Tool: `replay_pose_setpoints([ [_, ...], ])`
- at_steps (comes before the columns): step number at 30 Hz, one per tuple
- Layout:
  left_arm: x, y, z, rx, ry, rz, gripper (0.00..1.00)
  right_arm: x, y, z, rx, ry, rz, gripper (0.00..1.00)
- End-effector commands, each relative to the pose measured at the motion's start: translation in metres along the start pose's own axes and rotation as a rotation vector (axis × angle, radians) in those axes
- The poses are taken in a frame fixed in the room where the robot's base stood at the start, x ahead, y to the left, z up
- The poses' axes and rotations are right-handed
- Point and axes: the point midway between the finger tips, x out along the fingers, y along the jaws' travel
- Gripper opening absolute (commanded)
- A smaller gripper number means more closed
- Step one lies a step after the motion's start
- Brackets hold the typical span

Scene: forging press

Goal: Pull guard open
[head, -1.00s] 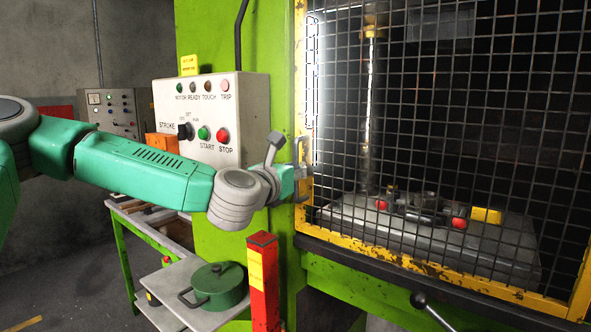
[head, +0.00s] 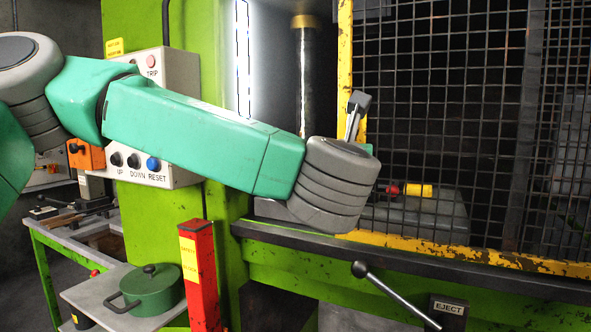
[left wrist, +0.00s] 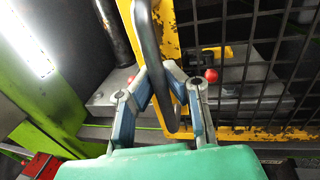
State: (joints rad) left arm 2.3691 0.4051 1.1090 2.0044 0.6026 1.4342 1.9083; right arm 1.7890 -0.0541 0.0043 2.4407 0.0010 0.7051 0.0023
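The guard (head: 345,55) is a black mesh panel in a worn yellow frame on the green press. In the head view its left edge stands well right of the green column, leaving a gap. In the left wrist view the yellow frame (left wrist: 166,30) carries a dark bar handle (left wrist: 147,38). My left gripper (left wrist: 160,72) has its fingertips on both sides of this handle, closed on it. My right gripper is not in view.
A control box (head: 181,75) is on the green column (head: 220,50), behind my left arm. A red post (head: 200,265) and a side table with a green pot (head: 152,290) stand below. A dark rail (head: 400,262) and a lever (head: 400,297) run below the guard.

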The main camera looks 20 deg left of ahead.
Motion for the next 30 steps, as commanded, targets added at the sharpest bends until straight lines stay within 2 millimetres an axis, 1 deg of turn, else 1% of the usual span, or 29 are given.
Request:
replay_pose_setpoints([
  [1, -0.003, -0.02, -0.008, 0.004, 0.005, -0.005, 0.0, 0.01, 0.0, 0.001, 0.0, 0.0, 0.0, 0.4],
  [8, -0.019, -0.1, -0.006, 0.002, 0.005, -0.005, 0.0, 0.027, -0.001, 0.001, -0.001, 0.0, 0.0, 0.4],
  [9, -0.022, -0.114, -0.006, 0.004, 0.006, -0.003, 0.0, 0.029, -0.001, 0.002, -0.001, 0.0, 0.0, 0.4],
  [15, -0.035, -0.178, -0.004, 0.003, 0.006, -0.002, 0.0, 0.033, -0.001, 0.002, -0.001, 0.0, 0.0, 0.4],
  [18, -0.04, -0.204, -0.004, 0.003, 0.007, -0.002, 0.0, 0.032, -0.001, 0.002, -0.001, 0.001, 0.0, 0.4],
  [21, -0.044, -0.224, -0.003, 0.003, 0.006, -0.002, 0.0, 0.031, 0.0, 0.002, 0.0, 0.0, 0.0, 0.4],
  [24, -0.047, -0.239, -0.002, 0.003, 0.005, -0.001, 0.0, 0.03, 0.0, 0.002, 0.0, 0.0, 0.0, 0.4],
  [27, -0.048, -0.248, -0.002, 0.002, 0.006, 0.0, 0.0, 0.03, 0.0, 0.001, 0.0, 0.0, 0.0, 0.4],
  [30, -0.049, -0.253, -0.002, 0.001, 0.005, 0.001, 0.0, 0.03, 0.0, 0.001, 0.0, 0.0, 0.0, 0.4],
])
